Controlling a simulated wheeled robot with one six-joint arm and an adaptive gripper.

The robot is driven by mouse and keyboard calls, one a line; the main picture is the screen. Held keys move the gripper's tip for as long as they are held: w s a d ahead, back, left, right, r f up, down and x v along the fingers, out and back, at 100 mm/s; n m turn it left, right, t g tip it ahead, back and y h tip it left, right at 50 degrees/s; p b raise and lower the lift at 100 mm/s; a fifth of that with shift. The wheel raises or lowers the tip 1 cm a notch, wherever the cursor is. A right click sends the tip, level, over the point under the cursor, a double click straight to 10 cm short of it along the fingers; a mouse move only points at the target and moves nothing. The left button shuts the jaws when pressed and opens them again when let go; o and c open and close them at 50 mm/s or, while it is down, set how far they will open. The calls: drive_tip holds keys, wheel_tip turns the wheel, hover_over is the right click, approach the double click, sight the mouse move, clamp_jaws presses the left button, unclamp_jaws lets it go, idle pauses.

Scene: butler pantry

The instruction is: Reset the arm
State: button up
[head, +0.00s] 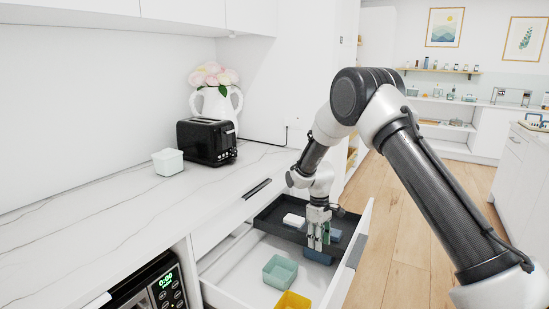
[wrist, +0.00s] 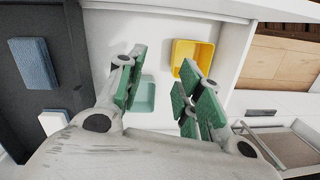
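My gripper (head: 318,240) is at the end of my bent arm, pointing down over the open drawer, near the dark tray. In the wrist view its green-padded fingers (wrist: 160,92) are spread apart with nothing held between them. A teal box (wrist: 145,94) shows below and between the fingers, and a yellow box (wrist: 193,52) shows beyond them. In the head view the gripper partly hides the blue things behind it.
The open drawer (head: 235,270) holds the teal box (head: 280,271) and yellow box (head: 293,301). The dark tray (head: 270,220) carries a white block (head: 294,220). A toaster (head: 206,141), a pale box (head: 168,162) and a flower vase (head: 216,103) stand on the counter. Wooden floor lies right.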

drive_tip(key=s+d+r+m+t, duration=0.2)
drive_tip(key=s+d+r, duration=0.5)
drive_tip(key=s+r, duration=0.4)
drive_tip(key=s+d+r+m+t, duration=0.2)
drive_tip(key=s+d+r+m, duration=0.2)
drive_tip(key=s+d+r, duration=0.3)
drive_tip(key=s+d+r+m+t, duration=0.1)
drive_tip(key=s+d+r+m, duration=0.2)
drive_tip(key=s+d+r, duration=0.4)
drive_tip(key=shift+s+r+m+t+y, duration=0.3)
drive_tip(key=shift+s+r+t, duration=0.1)
drive_tip(key=shift+s+r, duration=4.6)
